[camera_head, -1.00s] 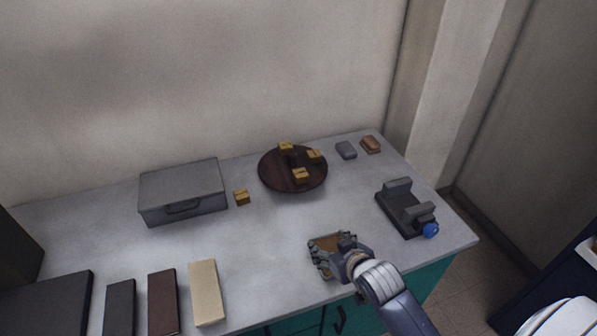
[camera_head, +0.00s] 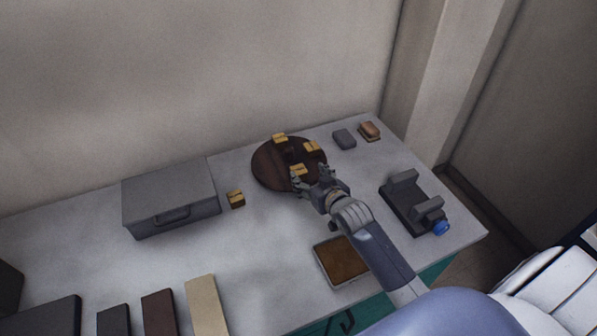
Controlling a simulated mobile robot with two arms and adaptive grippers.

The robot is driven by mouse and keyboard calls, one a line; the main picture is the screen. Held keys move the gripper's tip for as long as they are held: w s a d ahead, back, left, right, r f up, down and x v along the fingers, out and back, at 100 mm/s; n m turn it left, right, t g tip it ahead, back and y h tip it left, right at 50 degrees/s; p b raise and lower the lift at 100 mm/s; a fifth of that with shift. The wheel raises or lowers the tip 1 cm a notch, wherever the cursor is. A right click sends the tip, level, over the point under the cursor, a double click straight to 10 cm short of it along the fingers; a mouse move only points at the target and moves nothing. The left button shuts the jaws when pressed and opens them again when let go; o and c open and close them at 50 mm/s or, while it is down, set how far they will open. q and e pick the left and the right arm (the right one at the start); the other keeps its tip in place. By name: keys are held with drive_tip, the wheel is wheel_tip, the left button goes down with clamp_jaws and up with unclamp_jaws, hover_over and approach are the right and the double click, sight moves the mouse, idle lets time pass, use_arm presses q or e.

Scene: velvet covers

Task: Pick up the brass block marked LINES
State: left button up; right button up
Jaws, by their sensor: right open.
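Several small brass blocks show, too small for me to read any marking such as LINES. One brass block (camera_head: 280,138) stands at the back of the round dark wooden tray (camera_head: 264,172), another brass block (camera_head: 311,146) at its right, and a third brass block (camera_head: 298,169) near its front. Another brass block (camera_head: 236,199) sits on the table beside the grey case. My right gripper (camera_head: 311,178) is open at the tray's front edge, its fingers close to the front block and partly covering that area. My left gripper is not in view.
A grey case (camera_head: 170,197) stands at the left. A brown-topped square tray (camera_head: 342,261) lies under my right forearm. A black vise-like fixture with a blue knob (camera_head: 440,228) is at the right. A grey block (camera_head: 344,138) and a brown-topped block (camera_head: 369,130) are behind. Bars line the front left.

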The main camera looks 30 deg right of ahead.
sight(298, 168)
drive_tip(key=shift+x, duration=1)
drive_tip(key=x, duration=0.1)
drive_tip(key=p+x, duration=0.1)
drive_tip(key=x, duration=0.1)
drive_tip(key=shift+a+f, duration=0.1)
drive_tip(key=shift+a, duration=0.15)
drive_tip(key=shift+w+f, duration=0.2)
drive_tip(key=shift+w, duration=0.3)
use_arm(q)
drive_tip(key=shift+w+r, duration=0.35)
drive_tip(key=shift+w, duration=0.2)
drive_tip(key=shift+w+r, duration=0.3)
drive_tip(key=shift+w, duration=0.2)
use_arm(e)
clamp_jaws()
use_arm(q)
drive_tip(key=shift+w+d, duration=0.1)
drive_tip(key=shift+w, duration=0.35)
use_arm(e)
drive_tip(key=shift+w+r, duration=0.1)
